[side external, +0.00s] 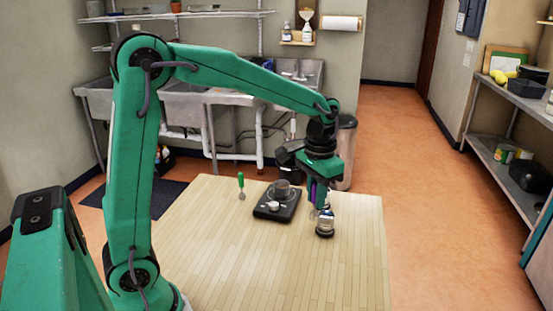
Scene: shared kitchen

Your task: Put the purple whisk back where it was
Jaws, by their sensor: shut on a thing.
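My gripper (316,186) is over the right part of the wooden table and points down. It is shut on the purple whisk (320,193), whose purple handle shows between the jaws. The whisk's lower end is small and partly hidden. It hangs close to a small jar with a dark base (325,231); I cannot tell whether they touch.
A black scale (268,213) with a grey bowl (282,188) and a small white cup (273,206) stands left of my gripper. A green-handled utensil (241,184) stands farther left. The front of the table (290,270) is clear.

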